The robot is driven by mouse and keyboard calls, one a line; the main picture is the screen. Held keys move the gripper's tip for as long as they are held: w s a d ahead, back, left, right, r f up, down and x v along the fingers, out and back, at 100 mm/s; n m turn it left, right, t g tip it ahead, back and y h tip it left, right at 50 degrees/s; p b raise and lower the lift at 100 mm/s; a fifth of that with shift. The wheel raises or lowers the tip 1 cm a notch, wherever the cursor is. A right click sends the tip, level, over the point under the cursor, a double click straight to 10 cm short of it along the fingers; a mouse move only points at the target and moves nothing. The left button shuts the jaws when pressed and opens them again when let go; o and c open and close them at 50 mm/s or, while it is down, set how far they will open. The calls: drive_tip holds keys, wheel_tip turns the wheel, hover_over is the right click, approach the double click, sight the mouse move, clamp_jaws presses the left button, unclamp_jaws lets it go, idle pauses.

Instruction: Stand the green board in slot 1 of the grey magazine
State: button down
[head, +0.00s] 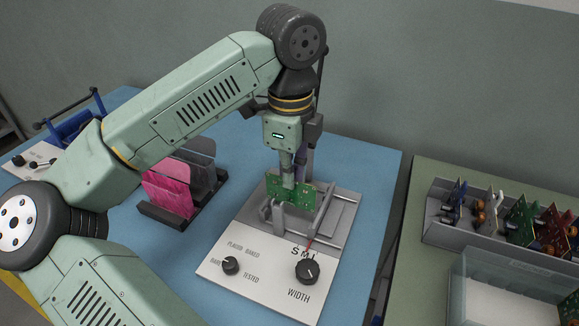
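A green board (302,205) stands upright in a grey clamp fixture (350,203) on a white panel. My gripper (292,178) points straight down at its upper edge. One finger overlaps the face of the board; the far finger is mostly hidden, so I cannot tell whether the grip is closed. A long grey tray (433,222), which may be the magazine, lies on the right-hand table. Several boards stand in it, among them a blue one (456,198), another green one (518,218) and a red one (553,228). Slot numbers are not readable.
A black rack (158,217) holding a pink board (168,190) and a dark panel (203,168) stands left of the fixture. A translucent bin (510,295) sits before the grey tray. A gap separates the blue table (372,170) from the greenish table (425,180).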

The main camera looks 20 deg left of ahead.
sight(291, 192)
drive_tip(key=shift+f+b, duration=0.5)
drive_tip(key=shift+f, duration=0.2)
drive_tip(key=shift+f+b, duration=0.9)
drive_tip(key=shift+b, duration=0.25)
idle(0.8)
drive_tip(key=shift+f+b, duration=0.3)
drive_tip(key=shift+b, duration=0.05)
drive_tip(key=shift+f+b, duration=0.45)
drive_tip(key=c, duration=1.7)
unclamp_jaws()
drive_tip(key=shift+c, duration=1.1)
